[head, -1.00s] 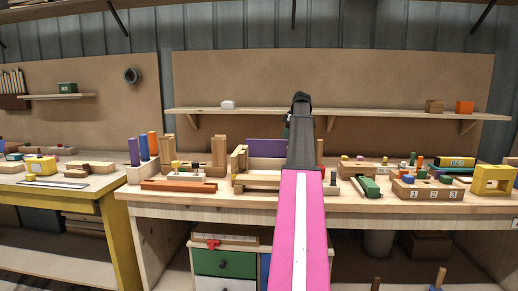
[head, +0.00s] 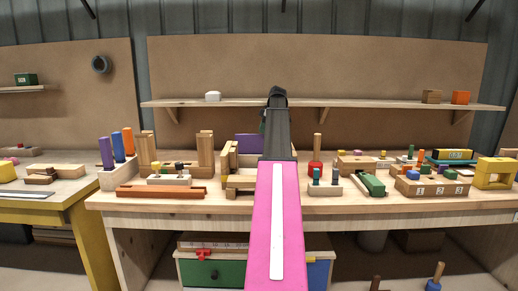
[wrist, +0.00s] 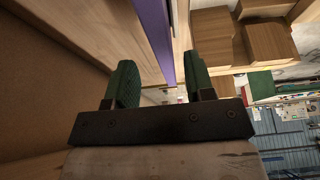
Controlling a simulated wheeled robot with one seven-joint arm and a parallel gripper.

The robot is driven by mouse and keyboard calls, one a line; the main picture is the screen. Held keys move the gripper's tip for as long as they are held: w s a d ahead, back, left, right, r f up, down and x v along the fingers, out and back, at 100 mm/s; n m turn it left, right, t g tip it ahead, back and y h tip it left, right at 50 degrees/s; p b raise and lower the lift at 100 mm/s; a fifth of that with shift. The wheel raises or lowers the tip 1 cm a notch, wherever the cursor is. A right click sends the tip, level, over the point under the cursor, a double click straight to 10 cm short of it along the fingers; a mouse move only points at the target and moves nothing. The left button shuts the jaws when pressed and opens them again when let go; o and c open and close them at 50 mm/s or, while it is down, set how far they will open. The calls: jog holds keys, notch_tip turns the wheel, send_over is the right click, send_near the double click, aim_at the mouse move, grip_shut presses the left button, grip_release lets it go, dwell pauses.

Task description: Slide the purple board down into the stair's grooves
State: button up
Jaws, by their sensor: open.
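The purple board (head: 249,143) stands upright at the back of the wooden stair piece (head: 231,182) on the workbench in the head view, its right part hidden behind my arm. In the wrist view the purple board (wrist: 152,30) shows as a long narrow edge, running down toward the gap between my fingers. My gripper (wrist: 160,85) is open, with one green finger pad on each side of that gap. Stepped wooden blocks (wrist: 222,42) lie to the right of the board in the wrist view. I cannot tell how the board sits in the grooves.
A wooden stand (head: 204,150) and an orange-brown bar (head: 162,192) are left of the stair. A red cylinder (head: 315,169) and small peg blocks are right of my arm. A shelf (head: 350,104) runs along the wall behind. The bench front edge is mostly clear.

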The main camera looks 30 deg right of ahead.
aim_at(259, 138)
jog(key=shift+x, duration=2.7)
jog(key=shift+s+a, duration=0.1)
grip_shut()
